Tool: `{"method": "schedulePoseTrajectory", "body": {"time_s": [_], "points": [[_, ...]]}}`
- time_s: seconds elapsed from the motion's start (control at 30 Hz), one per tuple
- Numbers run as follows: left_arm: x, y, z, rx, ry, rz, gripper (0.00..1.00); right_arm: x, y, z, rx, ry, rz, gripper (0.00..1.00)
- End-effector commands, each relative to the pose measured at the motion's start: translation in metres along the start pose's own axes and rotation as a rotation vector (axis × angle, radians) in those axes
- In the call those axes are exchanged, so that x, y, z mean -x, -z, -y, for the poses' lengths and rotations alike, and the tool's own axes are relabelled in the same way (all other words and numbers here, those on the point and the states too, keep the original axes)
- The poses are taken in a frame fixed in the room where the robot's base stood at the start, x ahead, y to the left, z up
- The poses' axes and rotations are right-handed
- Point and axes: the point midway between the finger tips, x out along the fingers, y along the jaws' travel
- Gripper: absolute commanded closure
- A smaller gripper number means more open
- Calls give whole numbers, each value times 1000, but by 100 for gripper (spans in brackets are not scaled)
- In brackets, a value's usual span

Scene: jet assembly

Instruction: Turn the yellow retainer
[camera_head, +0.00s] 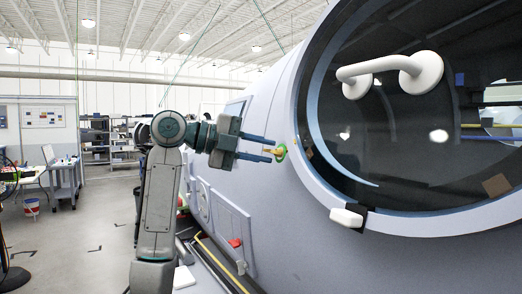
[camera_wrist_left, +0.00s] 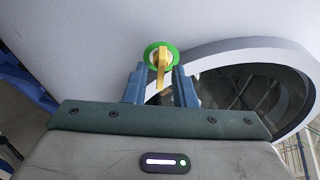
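The yellow retainer (camera_wrist_left: 161,66) is a small yellow lever in front of a green ring (camera_wrist_left: 151,49) on the pale fuselage wall. In the wrist view it points down from the ring, between my fingers. In the head view the yellow retainer (camera_head: 270,152) lies beside the round window's rim, near my fingertips. My left gripper (camera_head: 273,150) is open, its two blue fingers on either side of the lever. In the wrist view my left gripper (camera_wrist_left: 159,72) shows a gap on each side; I cannot tell whether a finger touches. My right gripper is not in view.
The large round window (camera_head: 420,110) with a white handle (camera_head: 390,72) is right of the retainer. A white latch block (camera_head: 348,217) sits on its lower rim. A wall panel with a red tab (camera_head: 235,243) is below. Open floor lies left.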

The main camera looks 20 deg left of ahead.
Motion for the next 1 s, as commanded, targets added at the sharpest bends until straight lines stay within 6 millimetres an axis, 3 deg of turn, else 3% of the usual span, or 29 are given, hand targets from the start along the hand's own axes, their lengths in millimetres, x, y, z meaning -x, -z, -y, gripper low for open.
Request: {"method": "schedulePoseTrajectory", "body": {"time_s": [0.37,0.8,1.0], "points": [[4,0,-1,0,2,2,71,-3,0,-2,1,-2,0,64],[84,0,-3,0,3,5,71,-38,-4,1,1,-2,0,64],[106,0,-1,0,2,2,71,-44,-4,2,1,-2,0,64]]}}
